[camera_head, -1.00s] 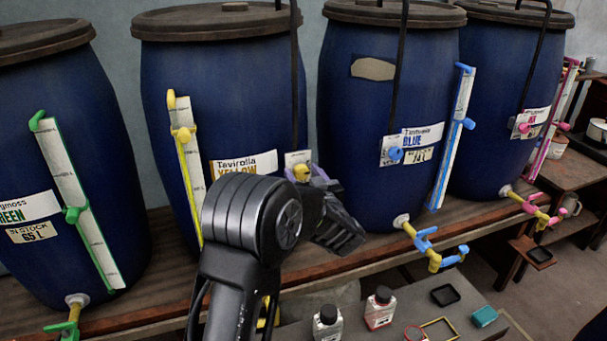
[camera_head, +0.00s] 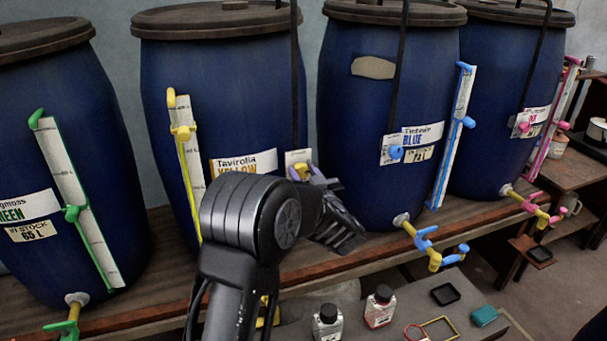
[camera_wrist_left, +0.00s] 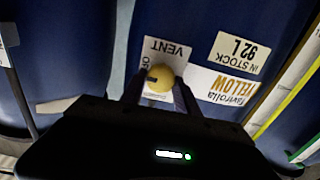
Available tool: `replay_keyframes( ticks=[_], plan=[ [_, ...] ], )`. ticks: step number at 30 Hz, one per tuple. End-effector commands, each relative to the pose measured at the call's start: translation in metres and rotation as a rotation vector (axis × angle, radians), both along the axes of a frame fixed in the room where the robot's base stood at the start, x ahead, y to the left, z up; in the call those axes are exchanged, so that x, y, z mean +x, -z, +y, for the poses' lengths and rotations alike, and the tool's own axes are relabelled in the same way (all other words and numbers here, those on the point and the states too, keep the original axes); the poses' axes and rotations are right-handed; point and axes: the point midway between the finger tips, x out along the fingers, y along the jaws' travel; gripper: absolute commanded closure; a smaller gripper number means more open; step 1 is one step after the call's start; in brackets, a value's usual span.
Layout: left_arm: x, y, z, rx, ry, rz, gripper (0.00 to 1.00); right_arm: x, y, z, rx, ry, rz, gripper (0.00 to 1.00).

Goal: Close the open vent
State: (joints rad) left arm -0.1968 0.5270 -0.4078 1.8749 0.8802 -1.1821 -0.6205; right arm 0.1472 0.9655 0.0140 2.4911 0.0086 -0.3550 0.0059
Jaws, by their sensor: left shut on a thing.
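The yellow vent knob (camera_head: 299,173) is on the front of the blue vat labelled Tavirolla Yellow (camera_head: 225,90), beside a small white label. My left gripper (camera_head: 309,174) is at this knob. In the left wrist view the round yellow knob (camera_wrist_left: 158,78) sits between the two fingers of my left gripper (camera_wrist_left: 161,88), which are shut on it. A dark mark shows on the knob's left side there. The white vent label (camera_wrist_left: 165,50) behind it appears upside down, and its lettering is partly hidden. My right gripper is not in view.
A blue vat (camera_head: 350,110) with a blue knob (camera_head: 396,152) stands to the right, and a green-marked vat (camera_head: 60,130) to the left. Coloured taps stick out over the wooden bench (camera_head: 300,265). Small bottles (camera_head: 380,306) stand on the grey table in front.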

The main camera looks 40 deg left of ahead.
Motion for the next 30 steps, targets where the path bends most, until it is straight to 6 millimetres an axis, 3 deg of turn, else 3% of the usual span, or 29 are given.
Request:
replay_keyframes(
  ticks=[11, 30],
  plan=[
    [-0.001, 0.005, 0.001, -0.096, -0.001, -0.139, 1.0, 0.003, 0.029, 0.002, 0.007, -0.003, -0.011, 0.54],
    [-0.003, 0.008, 0.002, -0.428, -0.001, -0.618, 1.0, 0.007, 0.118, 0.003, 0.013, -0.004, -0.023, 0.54]
  ],
)
